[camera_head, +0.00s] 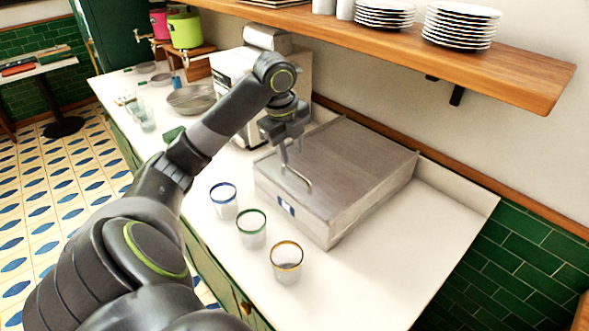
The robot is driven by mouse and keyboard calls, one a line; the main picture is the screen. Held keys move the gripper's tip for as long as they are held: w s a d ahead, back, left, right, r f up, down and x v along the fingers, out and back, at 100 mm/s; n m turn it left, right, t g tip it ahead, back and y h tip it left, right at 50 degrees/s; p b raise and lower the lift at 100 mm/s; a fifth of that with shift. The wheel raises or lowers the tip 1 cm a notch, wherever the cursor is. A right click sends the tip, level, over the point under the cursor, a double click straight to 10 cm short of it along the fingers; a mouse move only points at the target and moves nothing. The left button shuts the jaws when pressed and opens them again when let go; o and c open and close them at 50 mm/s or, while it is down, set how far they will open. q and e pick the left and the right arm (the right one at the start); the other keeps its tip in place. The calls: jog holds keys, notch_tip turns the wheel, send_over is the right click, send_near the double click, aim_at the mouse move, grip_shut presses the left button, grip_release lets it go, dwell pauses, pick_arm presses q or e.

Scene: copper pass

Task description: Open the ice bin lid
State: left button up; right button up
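The ice bin (318,213) is a brushed-metal box on the white counter, with a small blue and white label on its front. Its flat lid (358,152) lies closed on top. A thin bent metal handle (301,180) shows near the lid's left front edge. My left gripper (284,157) points down over that edge, at the upper end of the handle. I cannot tell whether its fingers touch the handle or how far apart they are. My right gripper is not in view.
Three clear glasses with blue (224,201), green (252,229) and amber (286,262) rims stand close before the bin. A white machine (236,68) stands behind my arm. A wooden shelf (420,52) with plates overhangs the back. The counter's right front is clear.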

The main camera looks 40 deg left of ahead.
aim_at(294, 174)
pick_arm(q)
jog(key=f, duration=0.1)
jog(key=f+b, duration=0.2)
jog(key=f, duration=0.1)
jog(key=shift+w, duration=0.35)
jog(key=shift+w+f, duration=0.1)
jog(key=shift+f, duration=0.25)
jog(key=shift+w+f, duration=0.15)
jog(key=shift+f, duration=0.65)
grip_shut()
